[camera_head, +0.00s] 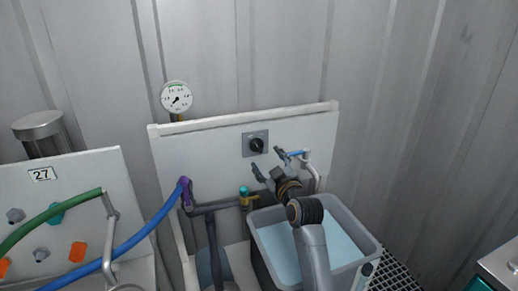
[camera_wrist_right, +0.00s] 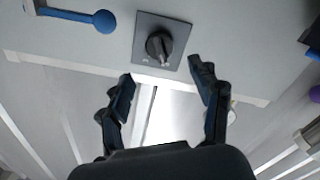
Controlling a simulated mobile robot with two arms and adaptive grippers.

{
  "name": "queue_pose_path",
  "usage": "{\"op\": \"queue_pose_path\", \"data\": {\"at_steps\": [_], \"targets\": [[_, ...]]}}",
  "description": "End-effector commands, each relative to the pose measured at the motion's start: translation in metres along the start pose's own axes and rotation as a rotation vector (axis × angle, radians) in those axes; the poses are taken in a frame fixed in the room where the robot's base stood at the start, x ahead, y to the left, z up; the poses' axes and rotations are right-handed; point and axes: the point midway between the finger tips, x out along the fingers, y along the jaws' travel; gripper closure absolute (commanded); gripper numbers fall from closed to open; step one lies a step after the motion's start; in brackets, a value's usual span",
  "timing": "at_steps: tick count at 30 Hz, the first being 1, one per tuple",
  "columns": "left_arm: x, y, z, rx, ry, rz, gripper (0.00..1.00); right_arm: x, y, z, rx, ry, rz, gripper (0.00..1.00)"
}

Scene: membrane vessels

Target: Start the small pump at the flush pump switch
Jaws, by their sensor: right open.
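The flush pump switch is a black rotary knob (camera_head: 257,145) on a grey square plate, set on the upright white panel (camera_head: 210,160). In the right wrist view the knob (camera_wrist_right: 158,46) sits just beyond and between the fingertips, with faint marks at the lower corners of its plate. My right gripper (camera_head: 268,163) is open and empty, just below and in front of the switch. Its two fingers (camera_wrist_right: 163,72) are spread apart and do not appear to touch the knob. My left gripper is not in view.
A grey tub (camera_head: 368,240) of liquid stands below my right arm. A pressure gauge (camera_head: 177,96) rises above the panel. A blue-handled valve (camera_head: 296,153) is close right of the switch; it shows in the wrist view (camera_wrist_right: 103,21). A blue hose (camera_head: 150,240) runs left.

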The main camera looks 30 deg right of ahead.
Motion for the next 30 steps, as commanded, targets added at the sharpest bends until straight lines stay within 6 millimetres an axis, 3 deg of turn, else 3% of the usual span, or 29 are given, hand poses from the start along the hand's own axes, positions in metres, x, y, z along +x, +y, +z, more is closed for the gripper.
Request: {"op": "queue_pose_path", "data": {"at_steps": [3, 9, 15, 24, 30], "targets": [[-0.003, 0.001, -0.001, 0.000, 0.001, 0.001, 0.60, 0.027, 0.001, -0.001, 0.003, 0.000, 0.000, 0.36], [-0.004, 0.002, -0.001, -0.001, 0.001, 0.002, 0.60, 0.059, 0.000, 0.000, 0.001, -0.001, -0.001, 0.36], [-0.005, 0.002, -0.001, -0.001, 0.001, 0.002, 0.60, 0.072, 0.000, 0.001, 0.000, -0.001, -0.001, 0.36], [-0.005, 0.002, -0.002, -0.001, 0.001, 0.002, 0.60, 0.074, 0.000, 0.001, 0.000, -0.001, -0.001, 0.36], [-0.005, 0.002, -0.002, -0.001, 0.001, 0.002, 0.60, 0.074, 0.000, 0.001, 0.000, -0.001, -0.001, 0.75]]}}
